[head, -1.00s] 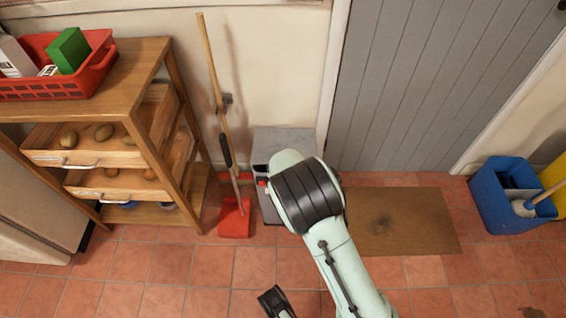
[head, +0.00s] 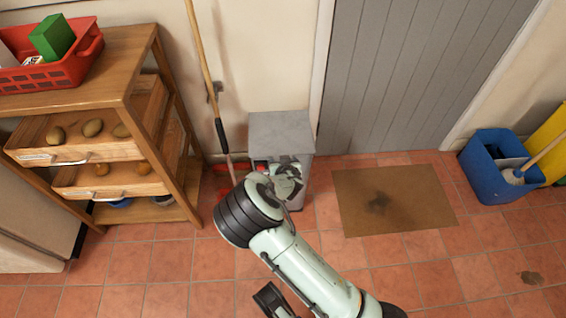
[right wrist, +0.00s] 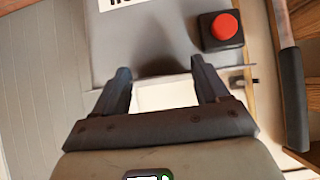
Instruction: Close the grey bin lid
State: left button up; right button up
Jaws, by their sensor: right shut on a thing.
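The grey bin (head: 275,128) stands against the wall between the broom and the door. It also shows in the right wrist view (right wrist: 165,40), with a red button on a black block (right wrist: 220,30) and part of a white label (right wrist: 120,3). My right gripper (head: 288,172) is at the bin's front and hides much of it. In the right wrist view its fingers (right wrist: 162,78) are spread around a pale piece at the lid's edge (right wrist: 165,95). How far the lid stands open cannot be told.
The broom handle (head: 205,65) leans just left of the bin. A wooden shelf (head: 130,70) with drawers stands further left. A brown mat (head: 395,200) lies before the grey door (head: 400,70). A blue bucket (head: 490,195) is at right. The tiled floor ahead is mostly clear.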

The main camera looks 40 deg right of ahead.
jog(key=shift+s+a+f, duration=0.15)
jog(key=shift+a+f, duration=0.05)
jog(key=shift+f, duration=0.45)
jog(key=shift+s+f, duration=0.1)
jog(key=o, duration=1.3)
jog(key=shift+o, duration=1.1)
jog(key=shift+d, duration=0.1)
jog(key=shift+w, duration=0.2)
